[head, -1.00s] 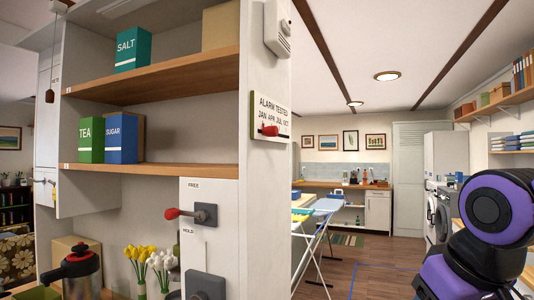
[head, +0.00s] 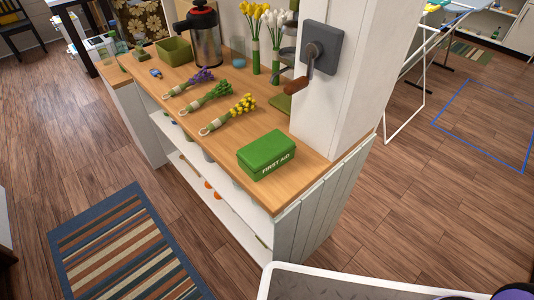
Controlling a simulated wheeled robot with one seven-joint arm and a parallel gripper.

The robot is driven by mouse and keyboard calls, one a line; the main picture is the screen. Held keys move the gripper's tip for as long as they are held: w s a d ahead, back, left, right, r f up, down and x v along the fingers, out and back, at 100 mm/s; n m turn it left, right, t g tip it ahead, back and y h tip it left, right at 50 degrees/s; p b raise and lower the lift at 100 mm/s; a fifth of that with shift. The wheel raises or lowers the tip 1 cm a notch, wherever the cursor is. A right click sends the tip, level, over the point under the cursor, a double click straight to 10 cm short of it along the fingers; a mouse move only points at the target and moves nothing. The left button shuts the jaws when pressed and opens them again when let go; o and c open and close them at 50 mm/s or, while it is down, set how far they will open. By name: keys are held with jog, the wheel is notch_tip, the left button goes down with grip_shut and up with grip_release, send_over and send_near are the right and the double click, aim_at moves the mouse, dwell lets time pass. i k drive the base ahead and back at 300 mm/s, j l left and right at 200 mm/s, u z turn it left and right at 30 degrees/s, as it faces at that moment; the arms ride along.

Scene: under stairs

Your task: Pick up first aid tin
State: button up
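The first aid tin (head: 266,155) is a green box with white "FIRST AID" lettering on its front. It lies flat on the wooden counter (head: 225,135), near the counter's front corner and beside the white post. Nothing touches or covers it from this side. My gripper is not in view; only a small purple and dark part of my arm shows at the bottom right edge.
Bunches of yellow (head: 228,114), green (head: 207,95) and purple (head: 188,82) flowers lie left of the tin. A post (head: 340,75) with a lever switch (head: 308,68) rises behind it. A striped rug (head: 125,245) lies on open floor before the counter.

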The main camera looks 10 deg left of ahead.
aim_at(261, 157)
jog(key=j+u, duration=0.2)
jog(key=u, duration=0.2)
jog(key=k+j+u, duration=0.1)
jog(key=j+u, duration=0.4)
jog(key=u, duration=0.25)
